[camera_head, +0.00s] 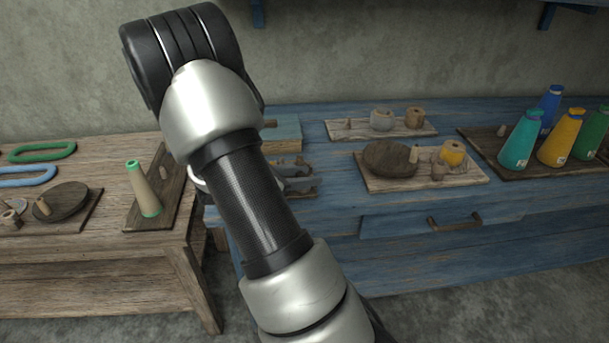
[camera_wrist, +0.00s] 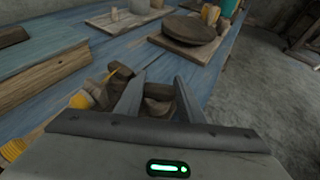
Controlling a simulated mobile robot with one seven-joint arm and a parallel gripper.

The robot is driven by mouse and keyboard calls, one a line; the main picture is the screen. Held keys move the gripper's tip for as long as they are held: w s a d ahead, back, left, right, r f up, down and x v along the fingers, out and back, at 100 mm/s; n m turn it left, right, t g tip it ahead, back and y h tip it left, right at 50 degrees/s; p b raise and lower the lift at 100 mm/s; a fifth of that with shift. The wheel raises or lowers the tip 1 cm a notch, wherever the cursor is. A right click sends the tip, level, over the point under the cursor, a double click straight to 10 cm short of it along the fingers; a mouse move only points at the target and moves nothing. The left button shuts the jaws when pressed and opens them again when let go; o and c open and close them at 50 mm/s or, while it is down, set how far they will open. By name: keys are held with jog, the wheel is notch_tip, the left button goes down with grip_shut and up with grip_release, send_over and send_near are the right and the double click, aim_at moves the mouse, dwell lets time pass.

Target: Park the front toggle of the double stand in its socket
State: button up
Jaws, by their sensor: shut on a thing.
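My gripper (camera_wrist: 159,82) shows in the wrist view with its two fingers around a dark brown wooden piece (camera_wrist: 158,93), which looks like the front toggle. The double stand is partly seen beyond the fingers as brown wooden parts (camera_wrist: 119,72) at the left end of the blue bench. In the head view, the stand's wooden arms (camera_head: 300,190) show just right of my arm. My arm hides the gripper and most of the stand there. I cannot make out the socket in either view.
Yellow-orange thread (camera_wrist: 82,100) lies left of the fingers. A blue-topped wooden block (camera_wrist: 40,62) stands further left. A board (camera_head: 375,180) with a dark round disc and spools is on the blue bench (camera_head: 340,215). A pale green-rimmed cone (camera_head: 147,192) stands on the left table.

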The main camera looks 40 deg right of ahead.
jog(key=shift+f, duration=0.2)
jog(key=o, duration=1.2)
jog(key=shift+a, duration=0.1)
jog(key=shift+a, duration=0.15)
jog(key=shift+w+a+r, duration=0.1)
jog(key=shift+a+r, duration=0.05)
jog(key=shift+a, duration=0.1)
jog(key=p+v, duration=0.2)
jog(key=v, duration=0.6)
jog(key=p+v, duration=0.2)
jog(key=v, duration=0.6)
jog(key=shift+s+a+r, duration=0.1)
jog(key=shift+s+r, duration=0.1)
jog(key=shift+r, duration=0.1)
